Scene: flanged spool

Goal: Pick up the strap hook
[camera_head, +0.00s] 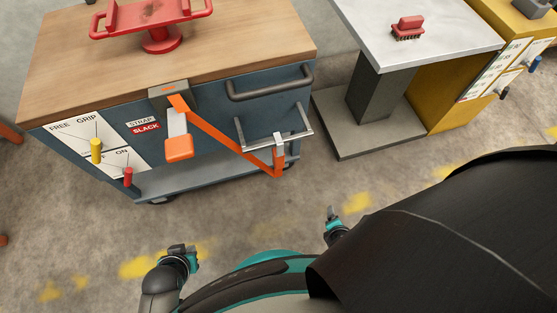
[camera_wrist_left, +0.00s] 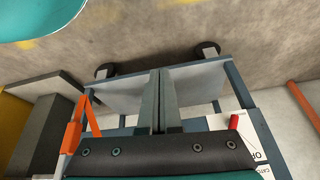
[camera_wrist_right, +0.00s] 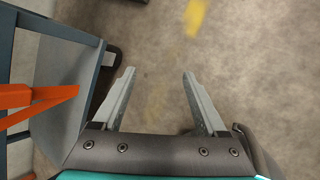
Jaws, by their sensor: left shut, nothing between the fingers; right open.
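The strap hook (camera_head: 279,143) is a pale metal piece at the end of the orange strap (camera_head: 225,137). It hangs at the grey lower rail (camera_head: 255,141) on the blue cart's front. The strap runs down from a bracket on the cart, then folds up to the hook. The strap also shows at the left of the left wrist view (camera_wrist_left: 92,115) and right wrist view (camera_wrist_right: 40,98). My left gripper (camera_head: 178,248) is shut and empty, below the cart in the picture; its fingers (camera_wrist_left: 160,75) meet. My right gripper (camera_head: 331,213) is open and empty, its fingers apart (camera_wrist_right: 158,73).
The cart (camera_head: 210,105) has a wooden top with a red handled fixture (camera_head: 155,20). Yellow (camera_head: 96,150) and red (camera_head: 128,177) levers stick out front. A grey table (camera_head: 430,30) with a red brush (camera_head: 408,28) stands right. Floor before the cart is clear.

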